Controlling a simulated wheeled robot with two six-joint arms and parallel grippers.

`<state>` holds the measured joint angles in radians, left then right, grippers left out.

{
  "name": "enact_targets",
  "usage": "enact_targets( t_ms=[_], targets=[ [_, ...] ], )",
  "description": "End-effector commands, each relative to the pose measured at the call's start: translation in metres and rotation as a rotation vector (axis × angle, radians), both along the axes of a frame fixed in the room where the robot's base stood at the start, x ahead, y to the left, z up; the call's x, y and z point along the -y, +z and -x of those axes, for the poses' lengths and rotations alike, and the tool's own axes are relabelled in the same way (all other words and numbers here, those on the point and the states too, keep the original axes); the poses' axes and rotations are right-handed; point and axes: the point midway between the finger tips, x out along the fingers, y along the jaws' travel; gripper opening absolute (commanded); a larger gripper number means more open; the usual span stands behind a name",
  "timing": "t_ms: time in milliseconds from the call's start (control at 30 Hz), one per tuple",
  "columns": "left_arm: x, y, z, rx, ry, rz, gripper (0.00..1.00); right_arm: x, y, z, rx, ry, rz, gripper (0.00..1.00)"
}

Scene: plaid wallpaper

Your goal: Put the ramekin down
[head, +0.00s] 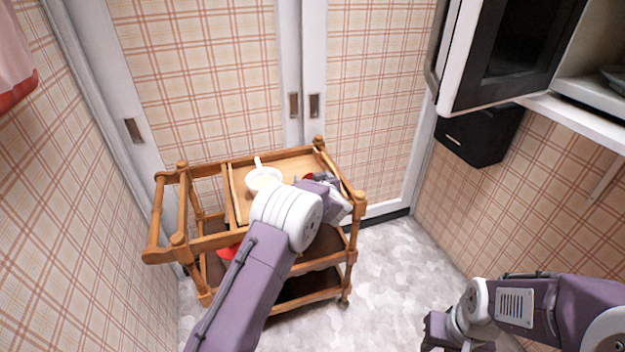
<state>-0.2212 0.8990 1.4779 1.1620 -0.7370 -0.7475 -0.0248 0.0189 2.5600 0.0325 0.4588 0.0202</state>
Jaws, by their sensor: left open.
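A white, round, shallow dish with a handle or utensil (263,177) sits on the top shelf of the wooden cart (240,205). I cannot tell if it is the ramekin. A small red and dark thing (308,177) shows right of it, mostly hidden by my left arm. My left gripper (322,178) is open over the right part of the top shelf, mostly hidden behind its own wrist; I cannot tell if it touches the red thing. My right gripper (436,333) is low at the right, above the floor and away from the cart, its fingers unclear.
The cart has raised rails and posts, and a red item (228,252) lies on a lower shelf. White-framed sliding doors (290,70) stand close behind it. An open microwave door (510,50) juts out at upper right. The floor (390,265) right of the cart is clear.

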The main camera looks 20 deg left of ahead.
Motion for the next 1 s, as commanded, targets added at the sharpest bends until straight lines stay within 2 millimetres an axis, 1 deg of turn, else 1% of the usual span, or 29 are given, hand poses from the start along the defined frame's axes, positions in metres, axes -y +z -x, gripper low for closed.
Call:
enact_targets(
  t_ms=[67, 167, 500, 700, 833, 1000],
  targets=[
    [0.000, 0.003, 0.000, 0.001, 0.000, 0.000, 0.80, 0.000, 0.001, 0.000, 0.000, 0.000, 0.000, 0.35],
    [0.005, 0.009, 0.008, -0.002, -0.002, -0.001, 0.80, 0.000, 0.006, 0.000, 0.000, 0.000, 0.000, 0.35],
    [0.036, 0.034, 0.063, -0.001, -0.003, -0.001, 0.80, 0.000, 0.027, 0.000, 0.000, 0.000, 0.000, 0.35],
    [0.049, 0.044, 0.090, 0.000, -0.002, 0.000, 0.80, 0.000, 0.036, 0.000, 0.000, 0.000, 0.000, 0.35],
    [0.053, 0.045, 0.098, 0.000, 0.000, -0.001, 0.80, 0.000, 0.038, 0.000, 0.000, 0.000, 0.000, 0.35],
    [0.054, 0.045, 0.099, 0.000, 0.001, 0.000, 0.80, 0.000, 0.037, 0.000, 0.000, 0.000, 0.000, 0.35]
  ],
)
